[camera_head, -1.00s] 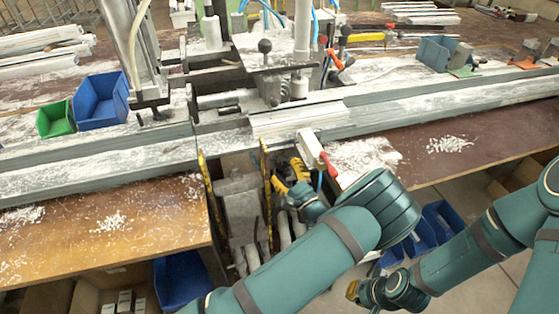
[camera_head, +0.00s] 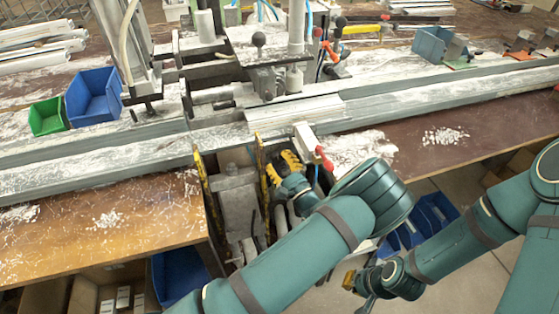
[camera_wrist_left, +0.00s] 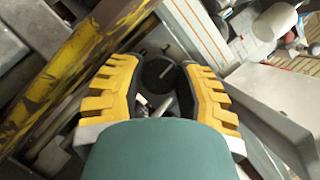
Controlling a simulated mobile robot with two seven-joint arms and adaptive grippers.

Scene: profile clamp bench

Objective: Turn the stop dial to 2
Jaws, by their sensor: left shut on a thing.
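The stop dial (camera_wrist_left: 158,74) shows in the left wrist view as a round dark knob with a pale pointer line slanting up to the right. My left gripper (camera_wrist_left: 157,82) has its two yellow, black-padded fingers on either side of the dial and is shut on it. In the head view my left gripper (camera_head: 284,166) is low at the bench's front gap, beside the red-handled lever. The dial is hidden there by the gripper. No dial numbers are readable. My right gripper (camera_head: 349,281) hangs low in front of the bench, away from the dial; its fingers are too small to judge.
The red lever (camera_head: 324,158) on its pale block is close to the right of my left gripper. Yellow-black striped bars (camera_head: 263,172) are close on its left. A long metal profile rail (camera_head: 95,165) crosses behind. Blue bins (camera_head: 425,222) stand below the bench.

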